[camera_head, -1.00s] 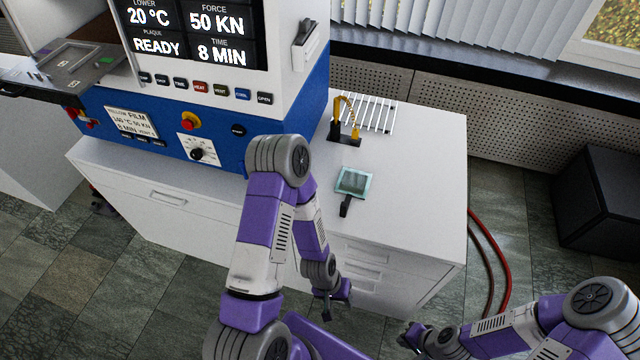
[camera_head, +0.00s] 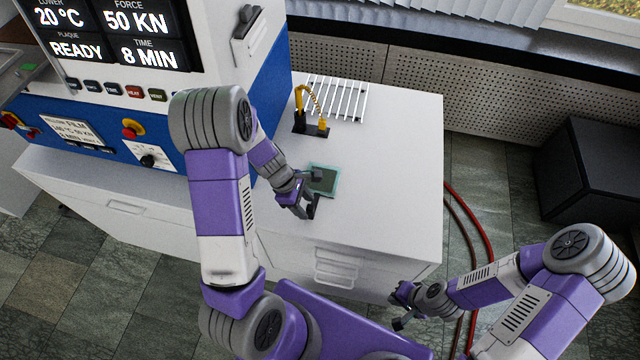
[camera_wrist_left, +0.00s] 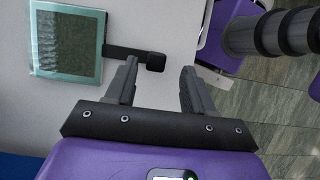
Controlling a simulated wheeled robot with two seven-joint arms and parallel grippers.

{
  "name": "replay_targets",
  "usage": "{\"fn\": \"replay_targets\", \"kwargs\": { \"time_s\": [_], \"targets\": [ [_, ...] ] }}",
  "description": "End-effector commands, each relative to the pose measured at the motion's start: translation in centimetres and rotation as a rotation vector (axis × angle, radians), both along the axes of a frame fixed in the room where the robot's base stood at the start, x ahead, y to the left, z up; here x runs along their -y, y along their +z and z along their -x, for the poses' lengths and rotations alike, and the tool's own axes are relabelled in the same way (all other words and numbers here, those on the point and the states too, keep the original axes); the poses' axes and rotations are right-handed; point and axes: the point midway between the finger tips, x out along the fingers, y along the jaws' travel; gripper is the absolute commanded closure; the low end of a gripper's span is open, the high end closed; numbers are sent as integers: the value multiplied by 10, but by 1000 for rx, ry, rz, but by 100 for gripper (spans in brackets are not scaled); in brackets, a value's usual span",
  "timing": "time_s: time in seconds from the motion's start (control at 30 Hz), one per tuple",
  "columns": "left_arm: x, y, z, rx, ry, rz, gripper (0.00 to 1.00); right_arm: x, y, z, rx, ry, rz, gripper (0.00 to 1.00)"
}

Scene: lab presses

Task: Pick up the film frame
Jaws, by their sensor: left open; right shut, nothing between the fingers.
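The film frame lies flat on the white cabinet top. It is a square with a pale teal border, a dark green-grey middle and a black handle. In the head view the film frame (camera_head: 326,181) is partly hidden by my left gripper (camera_head: 306,207), which is over its handle side. In the left wrist view the film frame (camera_wrist_left: 67,42) is at the upper left. Its handle (camera_wrist_left: 150,60) ends in front of the gap between the fingers of my open, empty left gripper (camera_wrist_left: 158,75). My right gripper (camera_head: 398,307) is shut and empty, low in front of the cabinet.
A white slatted rack (camera_head: 345,98) and a yellow tool on a black stand (camera_head: 311,125) are at the back of the cabinet top (camera_head: 400,170). The blue and white press (camera_head: 70,110) stands at the left. The cabinet top's right side is clear.

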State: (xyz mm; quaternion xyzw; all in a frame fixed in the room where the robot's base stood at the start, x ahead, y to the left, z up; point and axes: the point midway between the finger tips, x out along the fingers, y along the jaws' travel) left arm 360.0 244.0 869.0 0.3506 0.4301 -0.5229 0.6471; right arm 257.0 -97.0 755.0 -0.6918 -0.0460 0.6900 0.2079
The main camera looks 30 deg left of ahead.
Motion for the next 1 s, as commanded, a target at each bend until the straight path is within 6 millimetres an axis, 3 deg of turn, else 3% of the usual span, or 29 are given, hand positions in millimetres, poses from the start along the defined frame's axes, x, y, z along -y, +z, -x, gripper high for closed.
{"fn": "replay_targets", "kwargs": {
  "time_s": [0.2, 0.5, 0.83, 1.0],
  "targets": [
    [13, -34, -4, -4, -2, 1, 47, 0, -15, -1, 2, -1, 0, 100],
    [16, -38, -6, 0, -4, -1, 48, 0, -15, -1, 2, -1, 0, 100],
    [16, -38, -5, 0, -3, -1, 99, 0, -15, -1, 2, -1, 0, 100],
    [16, -38, -5, 0, -3, -1, 100, 0, -15, -1, 2, -1, 0, 100]
  ]
}}
